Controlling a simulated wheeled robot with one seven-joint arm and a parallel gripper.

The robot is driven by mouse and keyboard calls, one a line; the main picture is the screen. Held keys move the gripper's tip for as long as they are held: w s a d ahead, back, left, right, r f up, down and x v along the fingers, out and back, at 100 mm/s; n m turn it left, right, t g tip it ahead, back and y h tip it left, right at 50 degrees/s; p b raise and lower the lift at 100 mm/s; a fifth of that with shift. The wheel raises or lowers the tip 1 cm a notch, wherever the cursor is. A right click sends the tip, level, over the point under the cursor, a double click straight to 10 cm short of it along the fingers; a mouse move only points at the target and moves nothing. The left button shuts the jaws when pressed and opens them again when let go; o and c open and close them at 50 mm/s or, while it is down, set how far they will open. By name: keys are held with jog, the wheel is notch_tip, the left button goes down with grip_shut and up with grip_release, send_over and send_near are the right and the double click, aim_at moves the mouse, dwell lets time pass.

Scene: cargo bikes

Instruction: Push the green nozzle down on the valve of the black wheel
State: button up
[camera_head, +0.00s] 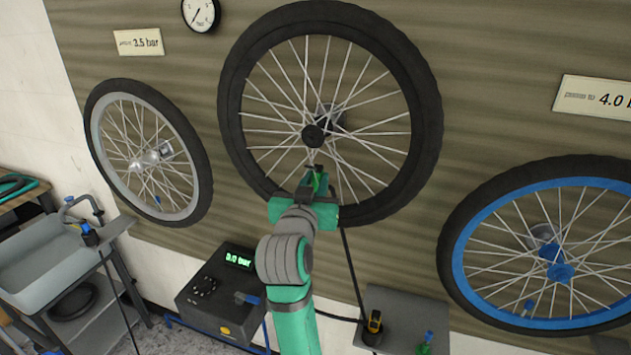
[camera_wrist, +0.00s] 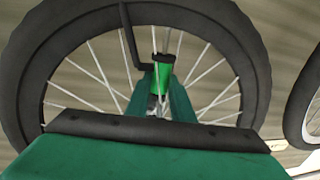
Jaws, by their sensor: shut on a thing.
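The black wheel (camera_head: 232,112) hangs on the wall panel in the middle of the head view, and its tyre and spokes fill the wrist view (camera_wrist: 255,75). My gripper (camera_head: 316,188) is in front of the lower part of this wheel, inside the rim. It is shut on the green nozzle (camera_wrist: 164,75), which stands between the fingers with a black top and a black hose bending off to its left in the wrist view. The nozzle also shows small in the head view (camera_head: 319,180). The valve is hidden, so I cannot tell whether the nozzle touches it.
A grey-rimmed wheel (camera_head: 98,130) hangs at left and a blue-rimmed wheel (camera_head: 462,275) at right. A black pump box (camera_head: 215,290) reading 0.0 bar stands below. A grey shelf (camera_head: 400,310) holds a yellow-and-black item (camera_head: 374,322). A hose (camera_head: 352,265) runs down from the wheel.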

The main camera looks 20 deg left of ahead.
jog(key=o, duration=1.1)
jog(key=shift+o, duration=0.4)
jog(key=shift+s, duration=0.15)
jog(key=s+d, duration=0.1)
jog(key=s, duration=0.8)
jog(key=shift+s+r, duration=0.2)
jog(key=shift+s, duration=0.15)
